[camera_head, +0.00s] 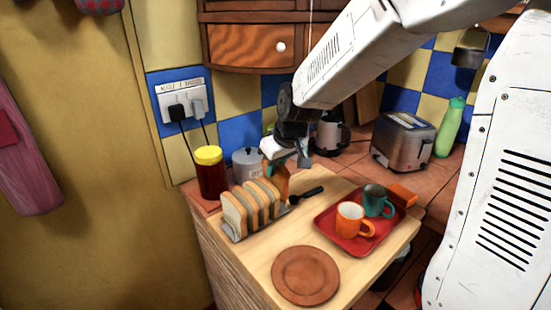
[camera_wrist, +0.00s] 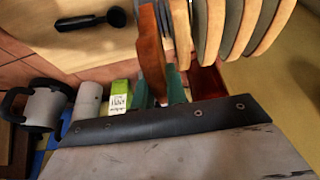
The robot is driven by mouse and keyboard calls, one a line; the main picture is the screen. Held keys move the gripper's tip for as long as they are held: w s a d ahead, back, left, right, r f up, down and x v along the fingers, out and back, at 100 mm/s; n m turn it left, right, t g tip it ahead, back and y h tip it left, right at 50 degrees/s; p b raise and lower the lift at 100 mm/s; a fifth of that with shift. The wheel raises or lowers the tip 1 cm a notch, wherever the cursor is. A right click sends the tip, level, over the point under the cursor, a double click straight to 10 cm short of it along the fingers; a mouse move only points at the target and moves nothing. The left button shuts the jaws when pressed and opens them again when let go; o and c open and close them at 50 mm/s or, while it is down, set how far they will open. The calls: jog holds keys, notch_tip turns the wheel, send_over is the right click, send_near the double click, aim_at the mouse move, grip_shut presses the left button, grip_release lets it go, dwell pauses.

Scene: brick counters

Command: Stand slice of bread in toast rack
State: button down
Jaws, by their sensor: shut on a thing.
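The toast rack (camera_head: 237,238) stands on the light wooden counter with several slices of bread (camera_head: 235,211) upright in a row between its grey dividers. My gripper (camera_head: 286,158) is above the rack's far right end, pointing down. Its teal fingers are shut on a slice of bread (camera_head: 280,183), which is upright. In the wrist view this held slice (camera_wrist: 151,50) shows edge-on as a brown slab between the fingertips (camera_wrist: 158,90), beside the racked slices (camera_wrist: 212,28). Whether its lower edge touches the rack or counter cannot be told.
A yellow-lidded jar (camera_head: 210,175) and a grey lidded pot (camera_head: 247,164) stand behind the rack. A black utensil (camera_head: 306,195) lies to its right. A red tray (camera_head: 335,238) holds an orange mug and a teal mug. A brown plate (camera_head: 305,276) lies in front. A toaster (camera_head: 402,141) stands at back right.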

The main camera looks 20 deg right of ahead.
aim_at(276, 177)
jog(key=shift+f, duration=1.85)
jog(key=c, duration=1.3)
grip_release()
jog(key=shift+c, duration=0.2)
jog(key=v, duration=0.8)
jog(key=shift+f, duration=0.1)
